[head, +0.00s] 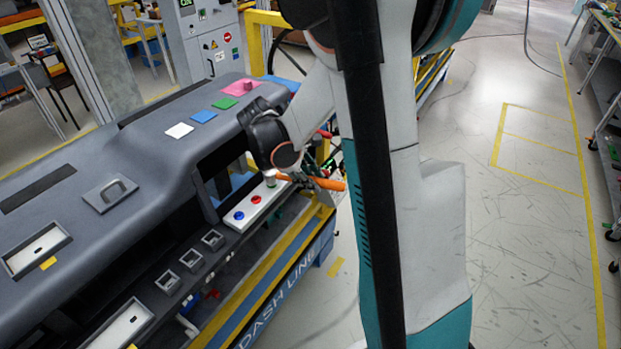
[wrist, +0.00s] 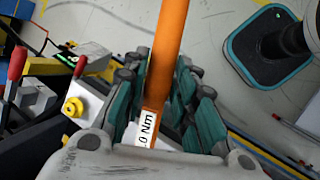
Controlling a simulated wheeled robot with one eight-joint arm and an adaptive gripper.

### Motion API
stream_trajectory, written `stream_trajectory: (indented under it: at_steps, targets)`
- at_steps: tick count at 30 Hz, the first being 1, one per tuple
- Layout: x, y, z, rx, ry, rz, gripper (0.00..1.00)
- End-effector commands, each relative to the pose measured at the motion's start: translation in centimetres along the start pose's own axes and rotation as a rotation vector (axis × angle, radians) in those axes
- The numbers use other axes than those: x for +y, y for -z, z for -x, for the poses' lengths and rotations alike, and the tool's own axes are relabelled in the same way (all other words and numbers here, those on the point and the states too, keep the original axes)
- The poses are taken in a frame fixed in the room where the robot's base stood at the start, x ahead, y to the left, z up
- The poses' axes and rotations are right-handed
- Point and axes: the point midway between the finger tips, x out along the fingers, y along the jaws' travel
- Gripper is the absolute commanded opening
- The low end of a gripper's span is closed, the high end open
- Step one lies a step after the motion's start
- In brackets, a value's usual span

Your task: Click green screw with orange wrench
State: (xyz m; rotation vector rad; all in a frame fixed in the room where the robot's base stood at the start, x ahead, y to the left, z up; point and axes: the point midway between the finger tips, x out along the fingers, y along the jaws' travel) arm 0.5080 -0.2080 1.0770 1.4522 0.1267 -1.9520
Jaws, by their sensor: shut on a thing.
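The orange wrench (wrist: 168,45) is between the teal finger pads of my gripper (wrist: 163,68), which is shut on it. A white label with "0 Nm" marks its shaft near the palm. In the head view, the orange wrench (head: 328,184) sticks out to the right beside the dashboard's front edge. A white strip (head: 256,207) with a blue screw (head: 239,215) and a red screw (head: 255,199) lies just left of my gripper. A yellow screw (wrist: 73,108) shows on a white block in the wrist view.
The grey dashboard (head: 150,165) fills the left, with pink, green, blue and white pads on top. A yellow and blue cart frame (head: 275,275) runs below it.

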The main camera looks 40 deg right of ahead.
Motion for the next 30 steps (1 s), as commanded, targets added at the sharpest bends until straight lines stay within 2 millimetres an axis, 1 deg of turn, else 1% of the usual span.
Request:
stream_trajectory:
  at_steps: [11, 30]
  targets:
    - [-0.11, 0.14, -0.32, 0.0, 0.0, 0.0, 0.0]
    - [-0.6, 0.12, -0.2, -0.013, 0.015, -0.035, 0.0]
